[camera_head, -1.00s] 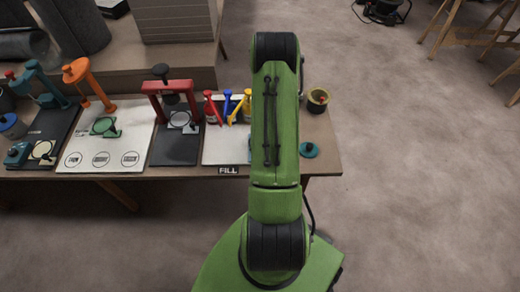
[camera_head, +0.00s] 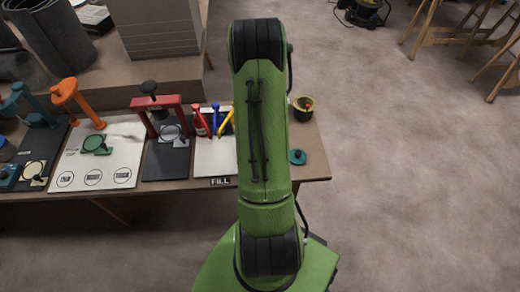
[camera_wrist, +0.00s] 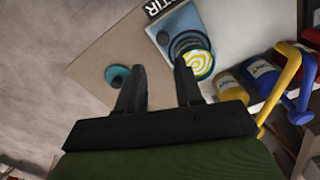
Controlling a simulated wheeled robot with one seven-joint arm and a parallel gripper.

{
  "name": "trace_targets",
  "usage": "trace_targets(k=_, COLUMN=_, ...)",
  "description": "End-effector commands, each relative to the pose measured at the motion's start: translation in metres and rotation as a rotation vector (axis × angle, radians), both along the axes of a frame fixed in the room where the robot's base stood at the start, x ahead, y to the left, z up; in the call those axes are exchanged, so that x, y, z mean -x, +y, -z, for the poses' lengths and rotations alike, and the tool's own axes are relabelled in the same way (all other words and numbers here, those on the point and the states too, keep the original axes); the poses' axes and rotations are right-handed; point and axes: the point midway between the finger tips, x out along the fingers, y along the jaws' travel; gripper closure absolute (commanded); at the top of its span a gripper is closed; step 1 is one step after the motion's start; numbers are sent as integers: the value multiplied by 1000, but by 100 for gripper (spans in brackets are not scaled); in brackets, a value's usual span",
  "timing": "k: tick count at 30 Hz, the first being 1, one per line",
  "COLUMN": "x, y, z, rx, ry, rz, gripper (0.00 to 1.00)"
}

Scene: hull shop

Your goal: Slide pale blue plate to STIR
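In the wrist view a pale blue plate (camera_wrist: 174,24) lies beside the STIR sign (camera_wrist: 160,8). Whether that round rests on the plate I cannot tell. My gripper (camera_wrist: 159,66) is open, its two fingers apart with nothing seen between them. The right finger overlaps the plate's near end in the picture; contact is unclear. In the head view my arm hides the gripper and the plate.
A teal disc with a knob (camera_head: 297,157) and an olive pot (camera_head: 302,107) stand at the table's right end. Red, blue and yellow bottles (camera_head: 215,120) stand on the white FILL board (camera_head: 215,160). A red frame (camera_head: 161,106) is farther left.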

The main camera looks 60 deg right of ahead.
Motion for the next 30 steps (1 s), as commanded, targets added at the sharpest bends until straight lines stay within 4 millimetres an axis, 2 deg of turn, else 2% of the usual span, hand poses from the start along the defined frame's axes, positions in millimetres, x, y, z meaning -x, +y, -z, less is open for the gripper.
trace_targets(k=1, x=0, y=-1, z=-17, rx=3, ry=-2, rz=0, gripper=64)
trace_targets(k=3, x=0, y=0, z=-32, rx=3, ry=-2, rz=0, gripper=64)
trace_targets(k=7, x=0, y=0, z=-49, rx=1, ry=-1, rz=0, gripper=64)
trace_targets(k=27, x=0, y=0, z=-52, rx=-1, ry=0, rz=-1, gripper=64)
trace_targets(k=29, x=-4, y=3, z=-58, rx=5, ry=-5, rz=-17, gripper=64)
trace_targets(k=30, x=-11, y=9, z=-70, rx=14, ry=-15, rz=-44, gripper=64)
